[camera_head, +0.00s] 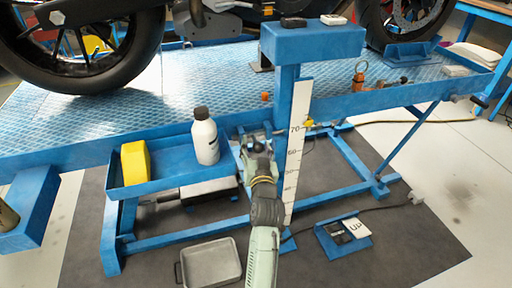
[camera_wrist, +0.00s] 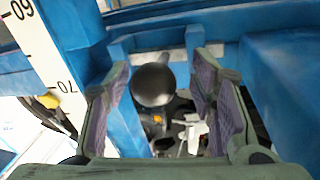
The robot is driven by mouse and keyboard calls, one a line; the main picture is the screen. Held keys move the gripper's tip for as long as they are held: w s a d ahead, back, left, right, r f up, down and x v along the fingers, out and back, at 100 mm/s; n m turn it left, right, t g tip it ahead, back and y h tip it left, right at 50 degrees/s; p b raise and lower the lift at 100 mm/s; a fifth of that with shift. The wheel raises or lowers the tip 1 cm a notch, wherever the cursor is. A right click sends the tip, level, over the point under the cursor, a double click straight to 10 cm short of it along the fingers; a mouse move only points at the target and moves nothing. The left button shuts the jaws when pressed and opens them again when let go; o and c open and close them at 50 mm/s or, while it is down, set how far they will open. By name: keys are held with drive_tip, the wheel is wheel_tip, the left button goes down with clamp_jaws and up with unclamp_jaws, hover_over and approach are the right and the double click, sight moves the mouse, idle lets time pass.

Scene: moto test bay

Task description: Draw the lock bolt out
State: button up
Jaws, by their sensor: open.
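A round black knob (camera_wrist: 153,85), which looks like the lock bolt's handle, shows between my fingers in the wrist view. My gripper (camera_wrist: 163,75) is open, with one finger on each side of the knob. The left finger looks close to it, and a wider gap shows at the right. I cannot tell whether either finger touches it. In the head view my gripper (camera_head: 256,142) is at the lift's near side, beside the blue post, and covers most of the bolt area.
A blue post with a white height scale (camera_head: 297,140) stands just right of my gripper. A blue tray (camera_head: 165,168) at left holds a white bottle (camera_head: 205,138) and a yellow block (camera_head: 135,162). A motorcycle stands on the lift deck (camera_head: 100,110). A grey tray (camera_head: 211,262) lies on the floor.

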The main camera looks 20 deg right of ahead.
drive_tip(key=s, duration=0.2)
drive_tip(key=s+a, duration=0.1)
drive_tip(key=s, duration=0.4)
drive_tip(key=shift+s+a, duration=0.15)
drive_tip(key=shift+s, duration=0.05)
drive_tip(key=shift+s, duration=0.1)
